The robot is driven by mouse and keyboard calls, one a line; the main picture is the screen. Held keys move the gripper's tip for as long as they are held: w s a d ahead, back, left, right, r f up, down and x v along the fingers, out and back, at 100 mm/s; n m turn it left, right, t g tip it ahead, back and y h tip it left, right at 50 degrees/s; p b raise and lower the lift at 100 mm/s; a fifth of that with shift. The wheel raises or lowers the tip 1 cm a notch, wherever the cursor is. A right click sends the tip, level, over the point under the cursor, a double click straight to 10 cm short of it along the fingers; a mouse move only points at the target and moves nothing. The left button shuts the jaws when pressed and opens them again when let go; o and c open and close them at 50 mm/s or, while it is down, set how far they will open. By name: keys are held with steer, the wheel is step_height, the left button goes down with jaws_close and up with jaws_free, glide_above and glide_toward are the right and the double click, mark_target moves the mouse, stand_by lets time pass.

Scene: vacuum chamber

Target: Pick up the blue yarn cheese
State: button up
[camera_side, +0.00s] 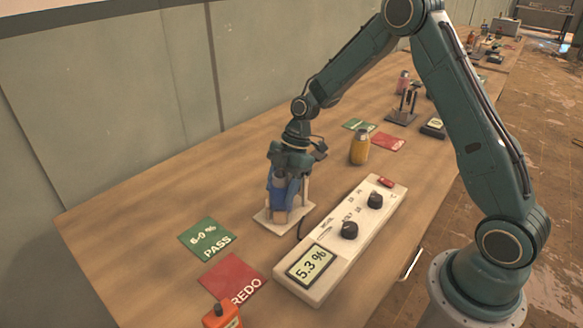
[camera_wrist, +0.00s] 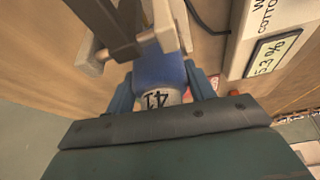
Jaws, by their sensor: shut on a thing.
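The blue yarn cheese (camera_side: 279,192) stands at the small pale stand of the moisture meter, and it also shows in the wrist view (camera_wrist: 160,68) with a pale end marked "41". My gripper (camera_side: 289,168) is over the stand, its fingers on both sides of the yarn and shut on it. In the wrist view the two blue fingers (camera_wrist: 162,92) flank the cheese. The gripper hides part of the cheese in the side view. I cannot tell whether the cheese touches the stand's base.
The stand's base (camera_side: 264,217) is joined by a dark cable to the white meter (camera_side: 333,248) reading 5.3 %. A green PASS card (camera_side: 207,239) and a red REDO card (camera_side: 234,275) lie front left. An orange bottle (camera_side: 222,316) is at the front; a yellow bottle (camera_side: 360,149) stands behind.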

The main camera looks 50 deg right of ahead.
step_height(320, 180, up, 19)
stand_by(0.6)
steer(key=shift+a, duration=0.15)
stand_by(0.4)
steer(key=s+a, duration=0.2)
steer(key=a, duration=0.8)
steer(key=s+a, duration=0.2)
steer(key=a, duration=0.9)
steer(key=shift+a, duration=0.3)
steer(key=shift+f, duration=0.1)
step_height(320, 180, down, 16)
steer(key=shift+f, duration=1.95)
steer(key=shift+f, duration=0.1)
